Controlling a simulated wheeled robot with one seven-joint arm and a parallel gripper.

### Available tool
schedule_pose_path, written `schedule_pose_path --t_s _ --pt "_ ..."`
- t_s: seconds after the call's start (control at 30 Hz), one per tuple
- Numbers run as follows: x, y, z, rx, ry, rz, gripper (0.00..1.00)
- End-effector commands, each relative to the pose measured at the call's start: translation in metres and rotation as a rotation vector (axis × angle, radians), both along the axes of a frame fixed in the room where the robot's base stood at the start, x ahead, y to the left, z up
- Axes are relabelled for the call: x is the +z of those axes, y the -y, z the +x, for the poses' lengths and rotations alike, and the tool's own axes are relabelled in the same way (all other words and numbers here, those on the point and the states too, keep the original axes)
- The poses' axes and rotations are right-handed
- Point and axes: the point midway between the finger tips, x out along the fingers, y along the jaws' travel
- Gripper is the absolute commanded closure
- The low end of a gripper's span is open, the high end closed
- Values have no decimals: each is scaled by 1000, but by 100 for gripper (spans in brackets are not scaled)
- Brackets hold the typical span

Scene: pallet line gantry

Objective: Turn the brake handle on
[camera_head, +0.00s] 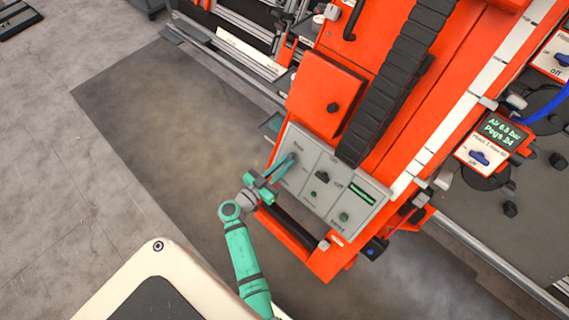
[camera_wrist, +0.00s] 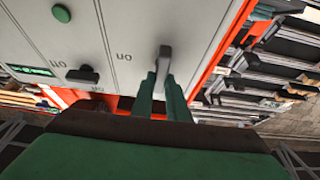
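The grey brake handle (camera_wrist: 165,56) sticks out from the light grey control panel (camera_head: 358,205) on the orange machine. In the wrist view an upside-down "on" label is left of the handle. My gripper (camera_wrist: 160,85) is at the panel, its two teal fingers close together on either side of the handle's near end. It looks shut on the handle, though the exact contact is small. In the head view my gripper (camera_head: 278,175) is at the panel's left end and largely hides the handle.
The panel also carries a black knob (camera_head: 322,177), a green button (camera_head: 343,217) and a small lit display (camera_head: 362,195). A black cable chain (camera_head: 395,75) runs up the machine. Dark floor matting (camera_head: 165,120) lies open to the left.

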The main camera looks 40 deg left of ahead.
Motion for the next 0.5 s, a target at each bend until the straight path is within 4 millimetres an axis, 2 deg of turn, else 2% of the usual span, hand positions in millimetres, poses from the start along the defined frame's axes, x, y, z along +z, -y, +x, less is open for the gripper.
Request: schedule_pose_path --t_s 0.27,0.5 --pt "0 1 0 4 -1 -8 100" --pt "0 1 0 43 -6 -83 100"
